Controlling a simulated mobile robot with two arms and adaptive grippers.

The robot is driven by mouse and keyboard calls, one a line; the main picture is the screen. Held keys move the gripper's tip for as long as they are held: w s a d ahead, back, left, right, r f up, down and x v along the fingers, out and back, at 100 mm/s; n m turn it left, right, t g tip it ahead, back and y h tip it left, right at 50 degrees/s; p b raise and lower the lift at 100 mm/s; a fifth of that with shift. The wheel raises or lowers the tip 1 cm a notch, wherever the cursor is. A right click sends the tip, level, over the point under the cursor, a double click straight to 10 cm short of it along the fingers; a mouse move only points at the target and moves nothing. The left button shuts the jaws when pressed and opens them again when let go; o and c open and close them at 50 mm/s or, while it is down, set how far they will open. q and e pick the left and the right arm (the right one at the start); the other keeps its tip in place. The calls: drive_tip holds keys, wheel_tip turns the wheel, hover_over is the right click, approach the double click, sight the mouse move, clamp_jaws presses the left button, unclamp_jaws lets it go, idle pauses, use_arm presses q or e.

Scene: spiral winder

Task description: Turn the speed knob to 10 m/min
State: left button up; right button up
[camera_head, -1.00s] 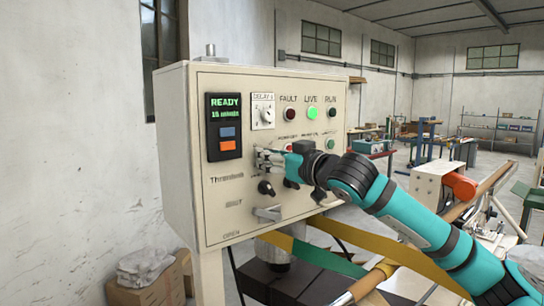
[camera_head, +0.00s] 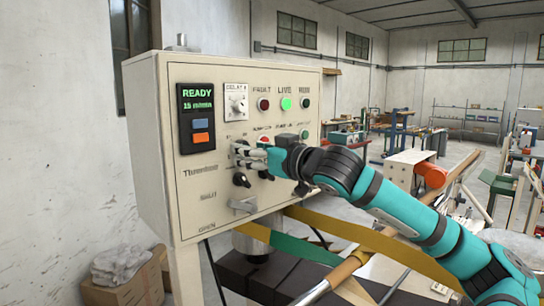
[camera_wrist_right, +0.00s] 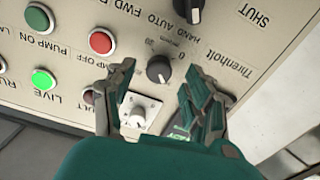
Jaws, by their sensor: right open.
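The speed knob (camera_wrist_right: 160,69) is a black dial on the cream control panel (camera_head: 205,225), with a printed scale around it in the right wrist view. My right gripper (camera_wrist_right: 157,80) is open, with one finger on each side of the knob; I cannot tell whether they touch it. In the head view, my right gripper (camera_head: 242,153) is close to the panel face and hides the speed knob. The panel display (camera_head: 197,105) shows "READY" and a line that looks like "15 m/min". My left gripper is not in view.
A white delay knob (camera_head: 237,104) sits above my right gripper; a black selector (camera_head: 241,180) and a metal lever (camera_head: 243,205) sit below. A green LIVE lamp (camera_head: 286,104) is lit. Yellow and green bands run below the panel.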

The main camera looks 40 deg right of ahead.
drive_tip(key=s, duration=0.9)
drive_tip(key=shift+s+d, duration=0.2)
drive_tip(key=shift+d, duration=0.15)
